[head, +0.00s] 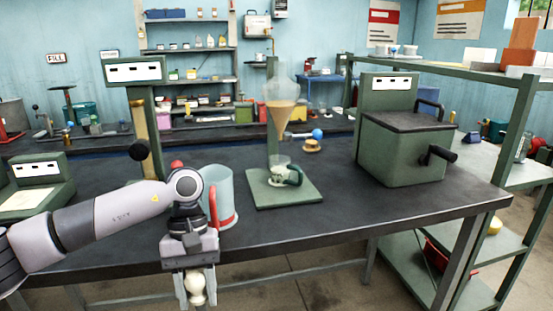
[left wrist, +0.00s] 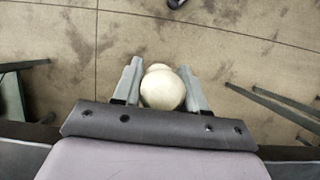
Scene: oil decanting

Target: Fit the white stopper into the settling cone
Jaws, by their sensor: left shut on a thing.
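My left gripper (head: 195,287) points down in front of the table's front edge and is shut on the white stopper (head: 196,290). The stopper's pale round knob (left wrist: 163,88) shows between both fingers in the left wrist view, with bare floor below. The settling cone (head: 281,112) is a clear funnel with amber-brown liquid, held upright above a green stand base (head: 284,192) at the table's middle. The gripper is well to the left of the cone, nearer to me and lower. My right gripper is not in view.
A clear jug with a red handle (head: 218,200) stands just behind my left gripper. A green box with a side crank (head: 405,145) stands at right. The table's front right is clear.

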